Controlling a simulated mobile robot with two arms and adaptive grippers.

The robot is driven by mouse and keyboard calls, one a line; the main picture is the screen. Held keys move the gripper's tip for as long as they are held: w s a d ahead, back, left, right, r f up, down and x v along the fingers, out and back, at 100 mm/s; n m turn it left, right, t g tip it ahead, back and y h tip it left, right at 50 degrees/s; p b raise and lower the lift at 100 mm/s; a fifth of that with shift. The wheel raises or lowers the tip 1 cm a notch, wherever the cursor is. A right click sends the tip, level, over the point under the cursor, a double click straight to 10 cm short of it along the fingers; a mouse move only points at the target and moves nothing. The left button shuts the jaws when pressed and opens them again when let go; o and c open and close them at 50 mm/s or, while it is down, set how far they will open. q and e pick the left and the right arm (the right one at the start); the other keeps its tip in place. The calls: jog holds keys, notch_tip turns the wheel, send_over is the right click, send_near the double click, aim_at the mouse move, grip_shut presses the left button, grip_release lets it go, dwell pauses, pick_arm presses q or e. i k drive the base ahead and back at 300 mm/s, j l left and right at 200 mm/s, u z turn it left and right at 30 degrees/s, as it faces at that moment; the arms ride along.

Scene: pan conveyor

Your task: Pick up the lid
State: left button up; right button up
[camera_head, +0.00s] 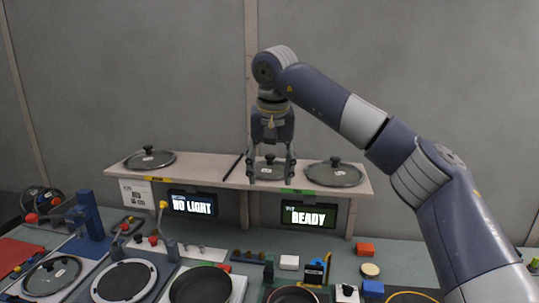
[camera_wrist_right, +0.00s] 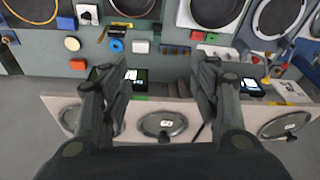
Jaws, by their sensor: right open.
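Three round glass lids with dark knobs lie on a raised shelf: a left lid (camera_head: 150,159), a middle lid (camera_head: 270,168) and a right lid (camera_head: 335,174). My right gripper (camera_head: 271,177) is open and points down at the middle lid, its fingers showing on either side of it. In the right wrist view the open fingers (camera_wrist_right: 158,75) spread with nothing between their tips. The middle lid (camera_wrist_right: 163,124) lies below them there, with its knob apart from the fingers. Whether the fingers touch the lid is unclear. My left gripper is not in view.
The shelf (camera_head: 215,169) carries a thin black stick (camera_head: 231,167). Below hang a "NO LIGHT" screen (camera_head: 192,204) and a "READY" screen (camera_head: 308,214). The crowded counter holds several pans, including a black pan (camera_head: 201,287), and small blocks. A grey wall stands close behind the shelf.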

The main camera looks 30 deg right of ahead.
aim_at(270, 168)
jog(key=i+l, duration=0.7)
jog(key=i, duration=0.25)
